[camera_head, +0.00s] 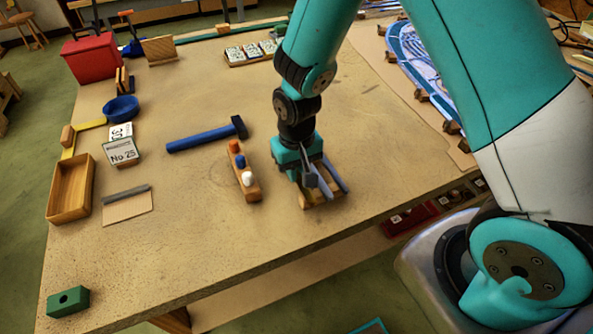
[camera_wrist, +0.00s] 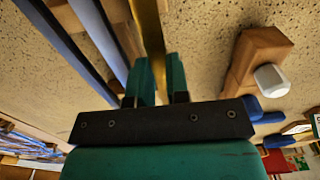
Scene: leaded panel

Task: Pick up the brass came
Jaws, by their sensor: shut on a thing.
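The brass came (camera_wrist: 148,32) is a narrow golden strip in the wrist view. It runs from the top edge down between the two teal fingers of my gripper (camera_wrist: 161,78), which is shut on it. In the head view my gripper (camera_head: 311,178) points down over a small wooden rack (camera_head: 322,201) near the table's front edge. The brass came is hidden or too small to make out there. Grey-blue cames (camera_head: 333,174) lie on the rack beside my gripper and show left of the brass in the wrist view (camera_wrist: 75,45). I cannot tell whether the brass is clear of the rack.
Left of the rack is a wooden block with coloured knobs (camera_head: 243,170), then a blue-handled hammer (camera_head: 200,137). A wooden tray (camera_head: 68,190), number cards (camera_head: 122,151) and a blue bowl (camera_head: 121,108) are farther left. The leaded panel (camera_head: 408,55) lies at the back right. The front left tabletop is mostly clear.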

